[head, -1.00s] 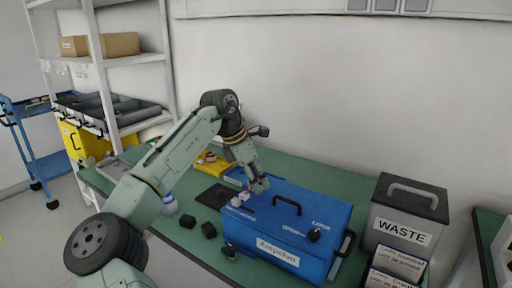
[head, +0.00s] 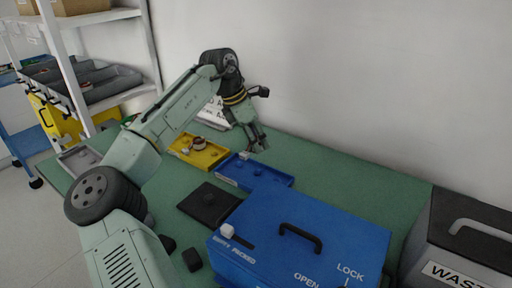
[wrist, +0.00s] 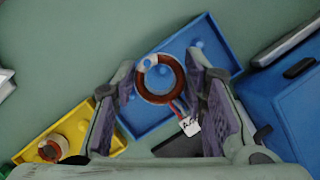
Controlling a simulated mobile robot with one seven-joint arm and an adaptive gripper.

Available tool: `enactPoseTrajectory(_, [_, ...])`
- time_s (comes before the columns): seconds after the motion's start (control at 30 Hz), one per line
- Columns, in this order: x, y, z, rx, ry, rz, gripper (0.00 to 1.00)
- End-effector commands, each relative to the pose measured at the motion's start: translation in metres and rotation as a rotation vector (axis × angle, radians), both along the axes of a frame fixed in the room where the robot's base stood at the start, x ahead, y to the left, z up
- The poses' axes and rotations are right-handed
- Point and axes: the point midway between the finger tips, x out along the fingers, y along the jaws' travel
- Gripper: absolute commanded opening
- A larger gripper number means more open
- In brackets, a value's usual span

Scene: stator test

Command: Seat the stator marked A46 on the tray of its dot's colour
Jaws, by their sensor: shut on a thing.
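My gripper (wrist: 160,75) is shut on a stator (wrist: 178,90), a copper-brown ring with a pale patch and a blue spot at its upper left. A white tag (wrist: 190,126) hangs from it on wires; its small print begins with an A, the rest is unclear. The blue tray (wrist: 218,38) lies beneath the ring, with a blue peg showing near its upper end. I cannot tell the ring's height above it. In the head view my gripper (head: 257,146) is above the back of the blue tray (head: 276,181); the held stator is not clear there.
A yellow tray (head: 218,158) holding another stator (head: 198,144) lies left of the blue one. A black pad (head: 208,203) lies in front. A large blue box (head: 340,236) with a handle stands at the front right, beside the waste bin (head: 465,225). The green table behind is free.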

Motion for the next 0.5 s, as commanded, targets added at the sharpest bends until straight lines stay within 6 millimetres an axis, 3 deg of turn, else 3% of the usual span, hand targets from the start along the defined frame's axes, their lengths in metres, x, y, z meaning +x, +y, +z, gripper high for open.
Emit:
enactPoseTrajectory(0.03, [0.000,0.001,-0.014,0.000,-0.004,0.002,0.07])
enactPoseTrajectory(0.13, [0.000,0.000,-0.030,0.001,-0.005,0.000,0.07])
enactPoseTrajectory(0.5, [0.000,0.000,-0.051,-0.001,-0.006,-0.001,0.07])
